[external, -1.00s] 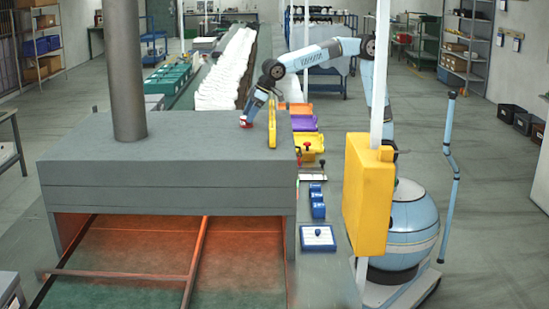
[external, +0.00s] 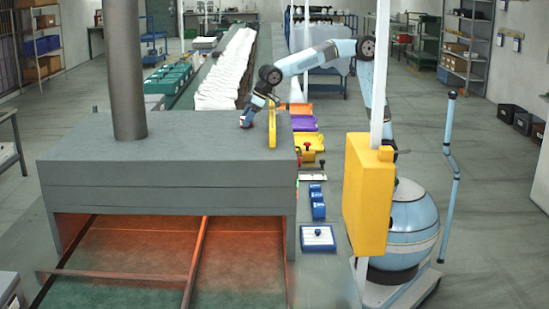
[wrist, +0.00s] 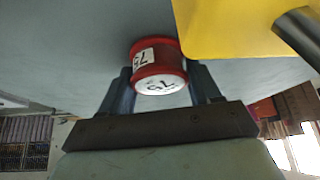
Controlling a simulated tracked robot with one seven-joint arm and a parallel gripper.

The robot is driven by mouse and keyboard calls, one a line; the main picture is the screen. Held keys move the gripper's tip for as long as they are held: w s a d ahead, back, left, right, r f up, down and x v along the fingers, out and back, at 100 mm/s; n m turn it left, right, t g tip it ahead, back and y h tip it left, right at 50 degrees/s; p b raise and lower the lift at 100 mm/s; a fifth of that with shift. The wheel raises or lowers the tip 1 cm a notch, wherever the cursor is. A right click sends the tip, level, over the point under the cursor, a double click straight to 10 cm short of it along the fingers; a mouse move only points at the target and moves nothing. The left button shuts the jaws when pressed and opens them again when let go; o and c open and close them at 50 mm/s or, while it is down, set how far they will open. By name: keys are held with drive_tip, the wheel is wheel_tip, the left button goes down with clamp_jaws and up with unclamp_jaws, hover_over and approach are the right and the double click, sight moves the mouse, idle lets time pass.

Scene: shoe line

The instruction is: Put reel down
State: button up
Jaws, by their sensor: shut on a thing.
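The reel (wrist: 157,67) is a small red cylinder with a white label and a white end face, both marked with black figures. In the wrist view it sits between the two fingers of my gripper (wrist: 160,92), which is shut on it. In the external view my gripper (external: 244,122) is at the top of the large grey housing, near its back right part. A bit of red from the reel shows there, partly hidden. I cannot tell whether the reel touches the surface below it.
A yellow upright part (external: 272,122) stands just right of my gripper; yellow also fills the upper right of the wrist view (wrist: 235,28). The grey housing (external: 170,150) has a tall pipe (external: 124,70). Orange, purple and yellow bins (external: 304,123) line the right side.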

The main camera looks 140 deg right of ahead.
drive_tip(key=shift+c, duration=0.9)
drive_tip(key=shift+r, duration=0.15)
